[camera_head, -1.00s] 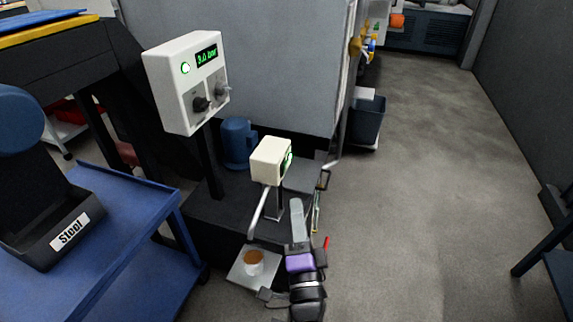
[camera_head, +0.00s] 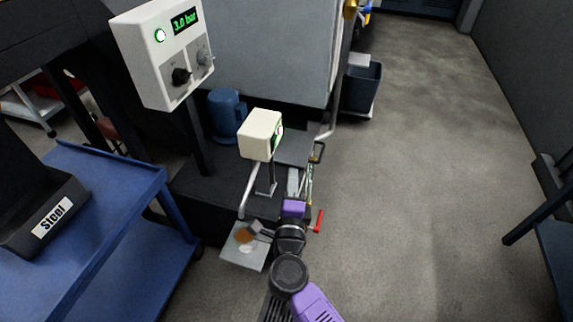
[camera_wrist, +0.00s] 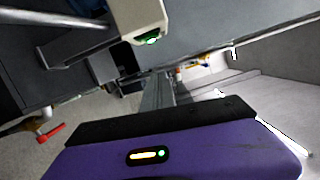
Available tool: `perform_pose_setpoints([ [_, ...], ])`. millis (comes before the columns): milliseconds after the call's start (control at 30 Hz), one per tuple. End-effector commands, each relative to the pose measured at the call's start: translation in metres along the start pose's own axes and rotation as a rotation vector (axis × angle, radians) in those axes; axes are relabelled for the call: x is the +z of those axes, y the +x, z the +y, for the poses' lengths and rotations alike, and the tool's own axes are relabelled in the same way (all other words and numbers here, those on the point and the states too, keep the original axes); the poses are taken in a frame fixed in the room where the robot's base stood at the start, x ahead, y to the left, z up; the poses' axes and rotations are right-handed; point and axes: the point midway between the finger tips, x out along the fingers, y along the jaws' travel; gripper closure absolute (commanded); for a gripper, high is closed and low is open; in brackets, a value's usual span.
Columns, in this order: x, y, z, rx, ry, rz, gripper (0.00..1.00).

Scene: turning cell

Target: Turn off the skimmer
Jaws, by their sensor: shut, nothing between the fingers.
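The skimmer appears to be the small cream box (camera_head: 258,137) on a short post, with a bent tube running down on its left. A green-lit control (camera_head: 278,137) shows on its right face. In the wrist view the box (camera_wrist: 135,18) is at the top, with its green light at its lower edge. My gripper (camera_head: 293,178) is below and slightly right of the box in the head view, shut and empty. In the wrist view its fingers (camera_wrist: 157,92) point away, below the box and apart from it in the picture. The exact gap is unclear.
A white panel (camera_head: 150,62) reading 3.0 bar, with knobs and a green light, stands left. A red-handled valve (camera_head: 319,221) is right of my wrist. A blue cart (camera_head: 110,185) is left; floor right is open.

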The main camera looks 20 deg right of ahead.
Motion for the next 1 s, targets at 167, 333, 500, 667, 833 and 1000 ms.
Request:
perform_pose_setpoints([
  [167, -0.001, 0.031, 0.002, -0.002, 0.003, 0.003, 1.0],
  [333, 0.0, 0.065, 0.002, -0.001, 0.004, 0.002, 1.0],
  [500, 0.003, 0.094, 0.002, -0.001, 0.003, -0.001, 1.0],
  [667, 0.026, 0.097, 0.002, -0.001, 0.002, -0.001, 1.0],
  [833, 0.037, 0.099, 0.001, 0.0, 0.001, -0.002, 1.0],
  [1000, 0.039, 0.1, 0.0, 0.0, 0.0, -0.001, 1.0],
])
